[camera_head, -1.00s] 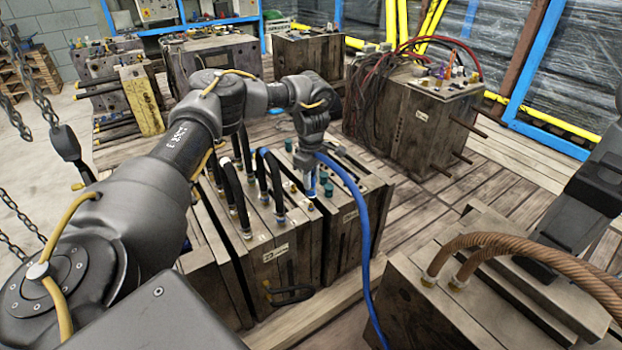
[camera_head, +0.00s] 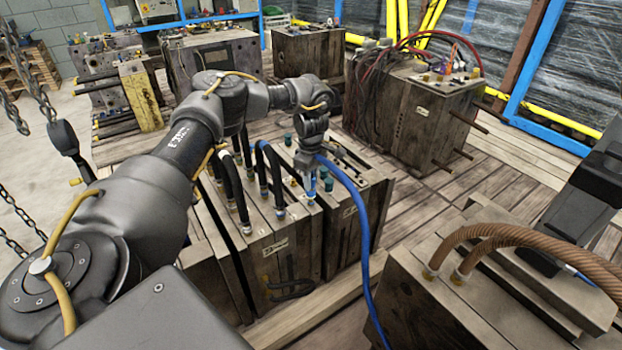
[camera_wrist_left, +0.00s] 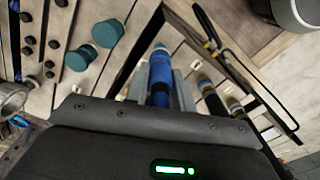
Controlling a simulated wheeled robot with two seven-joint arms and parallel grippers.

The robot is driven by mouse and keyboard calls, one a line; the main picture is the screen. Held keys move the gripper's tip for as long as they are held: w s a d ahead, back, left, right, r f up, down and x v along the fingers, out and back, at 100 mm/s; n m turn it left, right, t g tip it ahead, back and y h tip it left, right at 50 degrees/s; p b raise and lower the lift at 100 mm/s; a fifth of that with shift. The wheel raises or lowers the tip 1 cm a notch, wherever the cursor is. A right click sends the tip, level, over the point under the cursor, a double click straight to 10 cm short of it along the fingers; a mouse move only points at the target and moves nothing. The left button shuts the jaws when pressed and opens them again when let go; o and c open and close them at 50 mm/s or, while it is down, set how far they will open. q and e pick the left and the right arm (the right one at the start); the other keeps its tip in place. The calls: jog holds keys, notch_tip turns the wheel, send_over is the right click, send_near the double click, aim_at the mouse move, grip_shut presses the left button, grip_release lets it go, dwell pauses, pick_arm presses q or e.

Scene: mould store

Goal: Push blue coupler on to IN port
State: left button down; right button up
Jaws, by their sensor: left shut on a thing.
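My left gripper (camera_head: 310,172) is shut on the blue coupler (camera_head: 311,187), above the top of the front wooden-sided mould (camera_head: 300,250). A blue hose (camera_head: 364,240) hangs from the gripper area, down in front of the mould. In the left wrist view the blue coupler (camera_wrist_left: 160,78) stands between the two grey fingers, its far end against or just over the mould top. I cannot tell whether it is seated on a port, and no IN marking is legible. The dark end of my right arm (camera_head: 585,205) is at the right edge; its fingers are not clear.
Black hoses with brass ends (camera_head: 272,180) stand close to the left of the gripper. Teal caps (camera_wrist_left: 107,33) sit on the mould top. Brown hoses (camera_head: 520,240) arch over a block at front right. Another mould (camera_head: 415,115) stands behind, with free planks between.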

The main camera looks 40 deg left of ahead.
pick_arm(q)
jog(key=shift+r+p, duration=0.1)
jog(key=shift+p, duration=0.2)
dwell(0.4)
jog(key=shift+p, duration=0.5)
jog(key=shift+f, duration=0.45)
dwell(0.5)
jog(key=shift+f, duration=0.35)
jog(key=shift+f, duration=0.7)
dwell(1.4)
dwell(0.6)
jog(key=c, duration=1.1)
grip_release()
jog(key=shift+f, duration=0.1)
